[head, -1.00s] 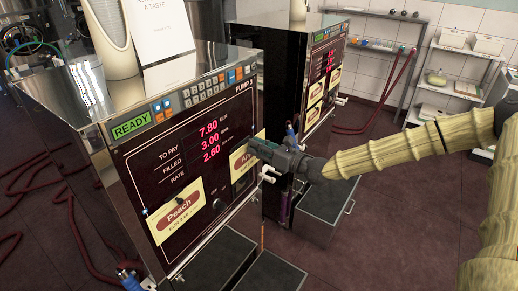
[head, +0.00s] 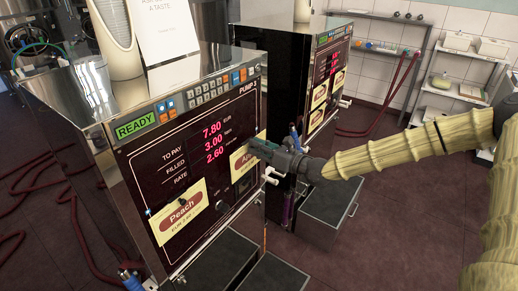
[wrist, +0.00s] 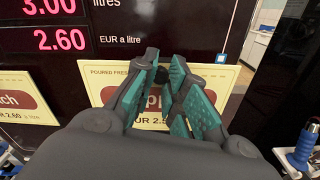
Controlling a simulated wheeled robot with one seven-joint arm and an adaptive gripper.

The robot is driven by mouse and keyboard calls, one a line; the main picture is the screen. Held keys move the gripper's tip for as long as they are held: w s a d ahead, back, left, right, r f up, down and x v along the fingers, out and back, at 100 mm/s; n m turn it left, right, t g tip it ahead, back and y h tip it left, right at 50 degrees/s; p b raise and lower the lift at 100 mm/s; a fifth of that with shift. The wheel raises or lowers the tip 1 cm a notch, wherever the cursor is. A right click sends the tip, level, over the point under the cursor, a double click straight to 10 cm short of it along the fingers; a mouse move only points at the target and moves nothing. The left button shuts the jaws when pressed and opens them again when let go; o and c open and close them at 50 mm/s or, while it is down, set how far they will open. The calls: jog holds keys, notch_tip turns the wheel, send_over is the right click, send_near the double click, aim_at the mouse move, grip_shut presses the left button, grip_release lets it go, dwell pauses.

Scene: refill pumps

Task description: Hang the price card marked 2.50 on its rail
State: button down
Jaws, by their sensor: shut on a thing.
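The cream price card with a red-brown label (head: 243,158) is at the right of Pump 3's dark front panel (head: 225,125). In the wrist view the card (wrist: 228,80) reads "EUR 2.5", the rest covered by my fingers. My gripper (head: 257,147) is at the card's right part in the head view. In the wrist view its teal-padded fingers (wrist: 165,68) are closed around a small black knob (wrist: 160,76) in front of the card. The card faces out, nearly flat to the panel; I cannot tell whether it touches the rail, which is mostly hidden.
A Peach card (head: 180,218) marked 2.60 hangs left of it on the same panel. A second pump (head: 325,85) stands behind at the right, with another drawer (head: 330,203). Floor at the right is clear.

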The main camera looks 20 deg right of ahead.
jog(key=shift+x, duration=0.95)
jog(key=shift+f+b, duration=0.65)
jog(key=shift+f, duration=0.1)
dwell(1.1)
jog(key=c, duration=1.4)
grip_release()
jog(key=shift+o, duration=0.2)
jog(key=shift+s+d, duration=0.1)
jog(key=v, duration=1.2)
